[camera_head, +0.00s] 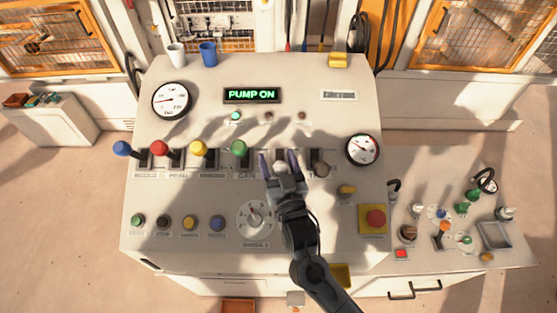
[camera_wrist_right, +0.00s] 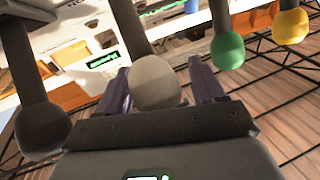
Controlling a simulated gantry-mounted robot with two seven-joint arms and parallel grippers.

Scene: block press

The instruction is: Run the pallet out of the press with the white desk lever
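The white desk lever (camera_head: 279,167) stands in the row of levers on the console, between the green and dark-knobbed ones. In the right wrist view its pale ball knob (camera_wrist_right: 155,82) fills the middle, with the dark stalk running up behind it. My right gripper (camera_head: 279,160) is at this lever, its two purple fingers on either side of the knob. The fingers are wide apart with gaps beside the knob, so it looks open. My left gripper is not in view. The press and pallet cannot be made out.
The green-knobbed lever (camera_head: 239,148) and the dark-knobbed lever (camera_head: 321,169) stand close on either side. A display (camera_head: 252,95) reads "PUMP ON". A red button (camera_head: 375,218) is at the lower right. Cups (camera_head: 208,54) stand at the back left edge.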

